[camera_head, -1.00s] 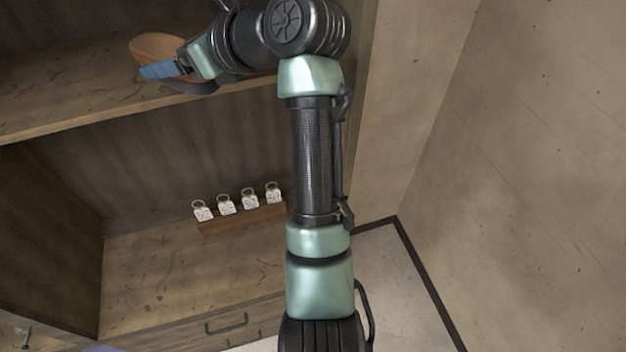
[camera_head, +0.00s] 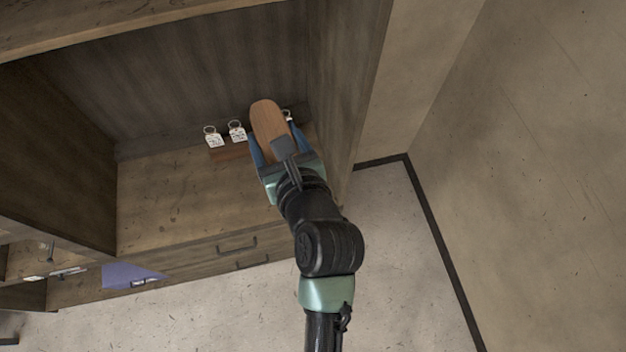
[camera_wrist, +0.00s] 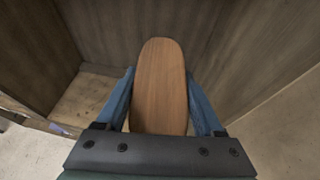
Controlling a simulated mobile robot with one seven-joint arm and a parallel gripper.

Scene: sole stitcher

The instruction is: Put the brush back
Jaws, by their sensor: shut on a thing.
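The brush shows as a flat, rounded wooden back (camera_head: 269,118) in the head view. In the wrist view the same brush (camera_wrist: 160,85) stands between two blue fingers. My gripper (camera_head: 272,138) is shut on the brush, with its rounded end pointing away from me. It is in front of the lower compartment of the wooden cabinet and covers part of the rack (camera_head: 228,152) with tags. The brush's bristles are hidden from both views.
White ring tags (camera_head: 214,138) stand along the rack; some are behind the brush. The compartment floor (camera_head: 180,195) left of my gripper is bare. The cabinet's right side wall (camera_head: 350,90) is close by. A drawer handle (camera_head: 237,245) and a purple item (camera_head: 130,275) are lower down.

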